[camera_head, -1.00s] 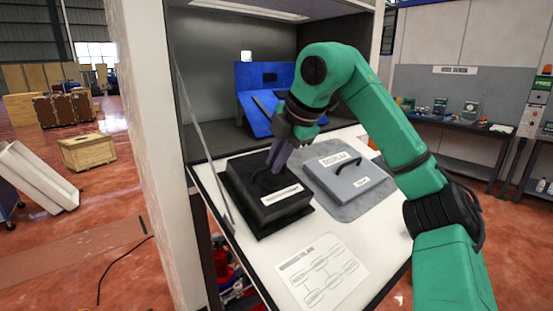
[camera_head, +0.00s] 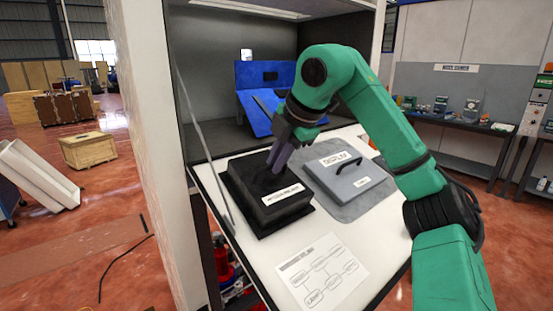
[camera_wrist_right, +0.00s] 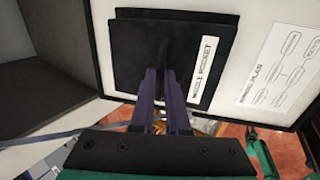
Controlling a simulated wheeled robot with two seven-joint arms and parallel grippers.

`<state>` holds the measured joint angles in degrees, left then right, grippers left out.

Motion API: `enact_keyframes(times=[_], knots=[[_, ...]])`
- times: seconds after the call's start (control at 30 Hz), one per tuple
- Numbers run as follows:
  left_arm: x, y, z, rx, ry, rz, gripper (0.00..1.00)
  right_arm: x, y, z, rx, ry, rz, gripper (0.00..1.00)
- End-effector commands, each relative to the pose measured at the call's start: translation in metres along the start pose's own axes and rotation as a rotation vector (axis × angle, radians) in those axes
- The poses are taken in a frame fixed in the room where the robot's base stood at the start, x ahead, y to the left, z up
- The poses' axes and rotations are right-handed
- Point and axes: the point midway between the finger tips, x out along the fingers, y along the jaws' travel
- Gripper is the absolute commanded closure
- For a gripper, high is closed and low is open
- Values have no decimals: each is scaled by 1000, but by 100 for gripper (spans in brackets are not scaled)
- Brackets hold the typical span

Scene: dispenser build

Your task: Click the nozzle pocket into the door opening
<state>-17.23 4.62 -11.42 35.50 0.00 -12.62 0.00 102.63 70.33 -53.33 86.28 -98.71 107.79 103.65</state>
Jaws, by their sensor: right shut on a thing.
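The nozzle pocket (camera_head: 240,187) is a black box with a white label and a dark handle on top. It lies on the white worktop at the front of the cabinet, over a wider black base. My right gripper (camera_head: 276,163) points down at its top. In the right wrist view the two purple-grey fingers (camera_wrist_right: 165,78) are closed around the curved handle of the nozzle pocket (camera_wrist_right: 190,45). I cannot tell whether it touches the worktop. A blue panel (camera_head: 252,78) with a dark rectangle stands in the cabinet, partly hidden by my arm. I cannot make out the door opening.
A grey box labelled display (camera_head: 345,183) lies on a grey mat (camera_head: 368,210) right of the nozzle pocket. A printed diagram sheet (camera_head: 322,272) lies near the worktop's front. The cabinet's white side wall (camera_head: 155,150) stands left. Bare worktop (camera_head: 268,248) shows around the sheet.

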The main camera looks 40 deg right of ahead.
Motion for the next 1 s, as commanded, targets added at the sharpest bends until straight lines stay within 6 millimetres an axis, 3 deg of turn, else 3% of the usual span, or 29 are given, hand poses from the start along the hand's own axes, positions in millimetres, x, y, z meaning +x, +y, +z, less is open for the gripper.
enact_keyframes(times=[1.0], knots=[[3,0,-1,1,2,0,50,6,-1,0,0,1,2,100]])
